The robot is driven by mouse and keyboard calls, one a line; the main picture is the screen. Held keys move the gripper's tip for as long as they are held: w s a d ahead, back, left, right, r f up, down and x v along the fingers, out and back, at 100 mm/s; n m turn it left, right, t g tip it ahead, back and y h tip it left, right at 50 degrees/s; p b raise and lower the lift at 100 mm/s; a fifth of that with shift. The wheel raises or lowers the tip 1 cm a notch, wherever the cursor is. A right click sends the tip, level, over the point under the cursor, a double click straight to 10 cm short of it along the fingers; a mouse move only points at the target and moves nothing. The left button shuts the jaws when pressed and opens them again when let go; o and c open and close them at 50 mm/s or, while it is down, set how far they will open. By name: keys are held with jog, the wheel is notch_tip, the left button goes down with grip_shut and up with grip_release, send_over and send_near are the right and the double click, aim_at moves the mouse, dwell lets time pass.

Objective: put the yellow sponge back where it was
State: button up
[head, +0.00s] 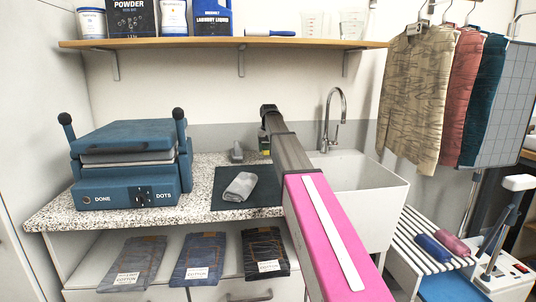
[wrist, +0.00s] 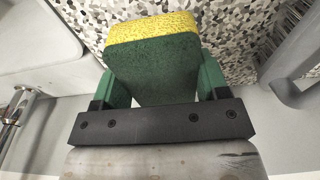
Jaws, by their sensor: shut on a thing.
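The yellow sponge (wrist: 152,28) has a dark green scouring face and fills the middle of the wrist view. My gripper (wrist: 158,84) is shut on it, with a green finger pressed to each side. In the head view my arm reaches over the counter to the left side of the sink, and my gripper (head: 265,138) is partly hidden behind my arm. Only a small yellowish bit of the sponge (head: 264,149) shows there. The speckled counter lies behind the sponge in the wrist view; I cannot tell whether they touch.
The white sink (head: 372,188) with its tap (head: 336,118) stands right of my gripper. A small grey object (head: 237,153) stands close on its left. A rolled grey cloth (head: 240,186) lies on a dark mat (head: 262,201). A blue press (head: 127,165) occupies the counter's left.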

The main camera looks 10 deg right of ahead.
aim_at(268, 153)
jog(key=shift+f, duration=1.45)
jog(key=o, duration=0.8)
jog(key=shift+f, duration=0.1)
jog(key=r, duration=0.4)
jog(key=s+r, duration=0.1)
jog(key=r, duration=0.7)
jog(key=shift+s+r, duration=0.1)
jog(key=shift+s, duration=0.15)
